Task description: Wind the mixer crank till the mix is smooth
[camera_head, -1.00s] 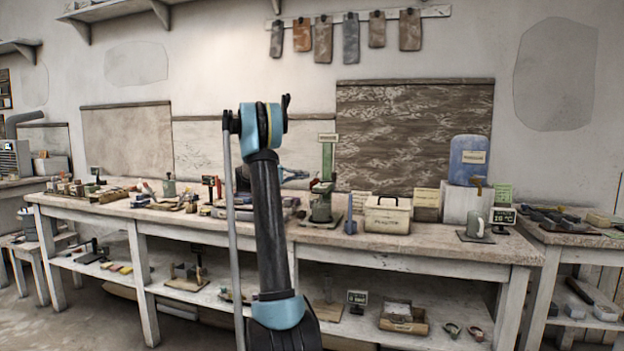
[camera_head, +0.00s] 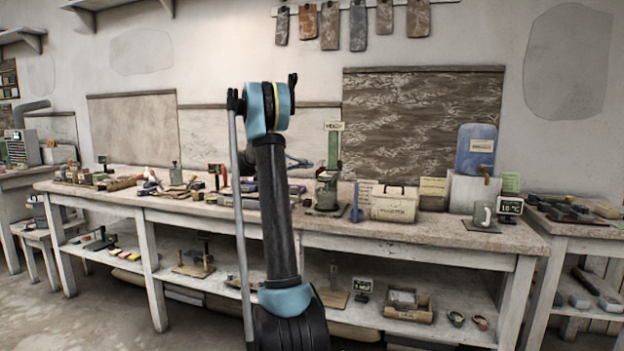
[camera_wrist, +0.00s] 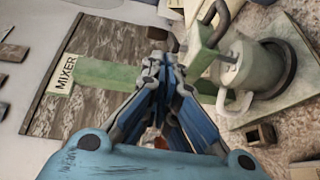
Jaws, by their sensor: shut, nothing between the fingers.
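The mixer (camera_head: 333,150) stands on the long bench, a green upright column with a MIXER label on top. In the wrist view its green column (camera_wrist: 103,75) runs left from a green head block (camera_wrist: 205,48) with a bent grey rod (camera_wrist: 217,18), probably the crank. A pale pot (camera_wrist: 258,70) with a white handle stands on a green-edged board. The mix inside is not visible. My gripper (camera_wrist: 162,62) is shut and empty, its tips beside the head block; whether they touch anything I cannot tell. In the head view my arm mostly hides it.
A cream box (camera_head: 394,204) and a blue tank on a white block (camera_head: 472,192) stand right of the mixer. Many small items clutter the bench to the left.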

